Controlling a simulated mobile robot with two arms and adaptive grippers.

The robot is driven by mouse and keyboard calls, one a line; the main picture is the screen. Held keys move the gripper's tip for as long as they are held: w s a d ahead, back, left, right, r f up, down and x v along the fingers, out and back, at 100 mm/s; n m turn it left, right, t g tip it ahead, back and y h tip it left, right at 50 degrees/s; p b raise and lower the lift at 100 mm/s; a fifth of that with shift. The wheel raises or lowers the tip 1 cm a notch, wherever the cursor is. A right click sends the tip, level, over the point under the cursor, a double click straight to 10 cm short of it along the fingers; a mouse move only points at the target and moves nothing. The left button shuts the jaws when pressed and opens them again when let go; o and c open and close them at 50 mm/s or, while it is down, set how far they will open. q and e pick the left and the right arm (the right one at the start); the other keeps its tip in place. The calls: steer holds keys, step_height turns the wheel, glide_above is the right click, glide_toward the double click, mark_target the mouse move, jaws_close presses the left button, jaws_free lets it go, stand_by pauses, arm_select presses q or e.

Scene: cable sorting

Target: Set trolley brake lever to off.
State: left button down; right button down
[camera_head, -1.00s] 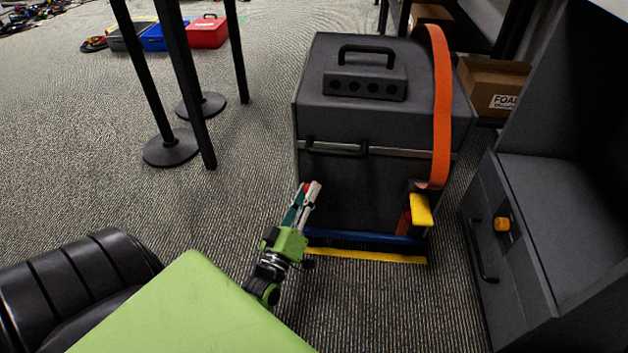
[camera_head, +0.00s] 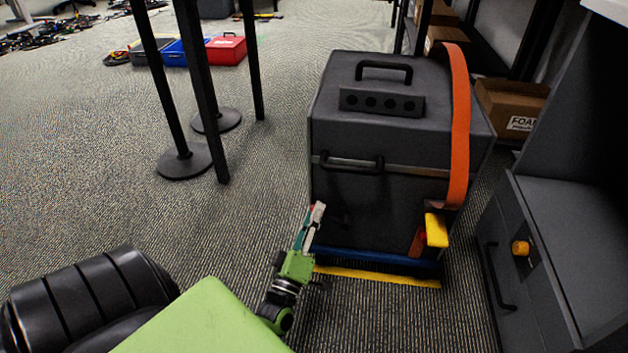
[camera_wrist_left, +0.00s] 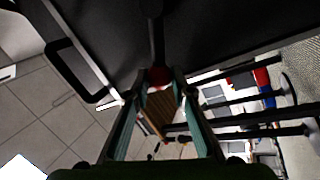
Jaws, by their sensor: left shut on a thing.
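The trolley is a dark grey case (camera_head: 380,125) on a blue base edge (camera_head: 375,256), standing on the carpet. My left gripper (camera_head: 317,212) is at the lower left of its front face. In the left wrist view, a dark bar (camera_wrist_left: 156,38) ends in a red knob (camera_wrist_left: 160,76), which I take for the brake lever. The fingertips of my left gripper (camera_wrist_left: 162,82) are shut on the red knob. In the head view the gripper hides most of the knob, and I cannot read the lever's setting. My right gripper is not in view.
An orange strap (camera_head: 459,130) and a yellow block (camera_head: 437,230) are on the trolley's right side. A dark drawer cabinet (camera_head: 500,275) stands close on the right. Black posts (camera_head: 197,90) stand left of the trolley. Open carpet (camera_head: 90,200) lies to the left.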

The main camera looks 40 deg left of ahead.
arm_select(q)
steer(key=c, duration=2)
jaws_free()
steer(key=shift+f, duration=0.1)
steer(key=shift+c, duration=0.2)
step_height(320, 180, up, 10)
